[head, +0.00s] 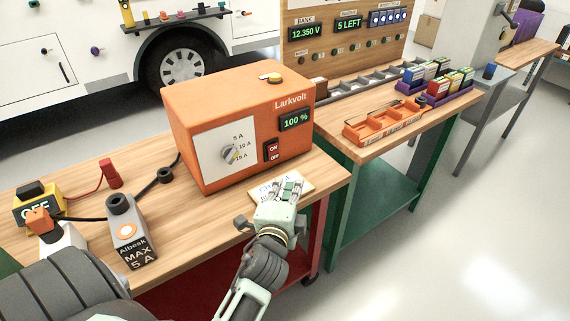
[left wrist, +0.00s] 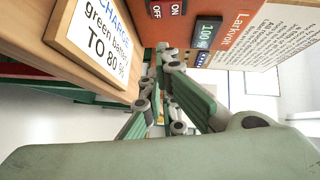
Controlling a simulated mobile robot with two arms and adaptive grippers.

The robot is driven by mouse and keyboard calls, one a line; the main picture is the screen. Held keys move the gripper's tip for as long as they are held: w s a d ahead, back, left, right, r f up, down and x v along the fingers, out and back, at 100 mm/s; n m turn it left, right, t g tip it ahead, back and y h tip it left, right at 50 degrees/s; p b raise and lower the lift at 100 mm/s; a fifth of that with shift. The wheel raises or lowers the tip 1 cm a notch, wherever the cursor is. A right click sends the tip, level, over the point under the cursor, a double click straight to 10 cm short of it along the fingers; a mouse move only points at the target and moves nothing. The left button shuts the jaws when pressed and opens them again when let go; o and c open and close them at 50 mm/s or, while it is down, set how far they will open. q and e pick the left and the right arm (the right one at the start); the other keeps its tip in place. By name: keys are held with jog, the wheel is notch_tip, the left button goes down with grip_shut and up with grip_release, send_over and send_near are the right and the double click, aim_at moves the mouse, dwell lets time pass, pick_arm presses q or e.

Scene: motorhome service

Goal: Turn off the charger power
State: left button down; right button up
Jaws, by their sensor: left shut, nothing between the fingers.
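The orange Larkvolt charger (head: 225,120) stands on the wooden bench, its display (head: 296,120) reading 100 %. Its red ON/OFF power switch (head: 272,150) is on the front face, below left of the display. The switch also shows at the top of the left wrist view (left wrist: 167,9). Which side is pressed I cannot tell. My left gripper (head: 291,187) is shut and empty, in front of the charger below the switch, apart from it as far as I can see. Its fingers also show in the left wrist view (left wrist: 166,60). My right gripper is not in view.
A card (left wrist: 98,35) reading "CHARGE green battery TO 80 %" lies by the left gripper. A current dial (head: 229,154) is left of the switch. A grey Albesk block (head: 130,232) and a red clamp (head: 110,173) are at left. An orange tray (head: 372,130) is at right.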

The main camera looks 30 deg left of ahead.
aim_at(274, 152)
pick_arm(q)
jog(key=x, duration=0.7)
jog(key=shift+w+p, duration=0.25)
jog(key=shift+p, duration=0.05)
jog(key=a, duration=0.2)
jog(key=shift+w+a+f, duration=0.2)
jog(key=shift+w+a, duration=0.05)
jog(key=shift+w, duration=0.15)
jog(key=shift+w+a+f+p, duration=0.2)
jog(key=shift+a+p, duration=0.1)
jog(key=shift+a, duration=0.3)
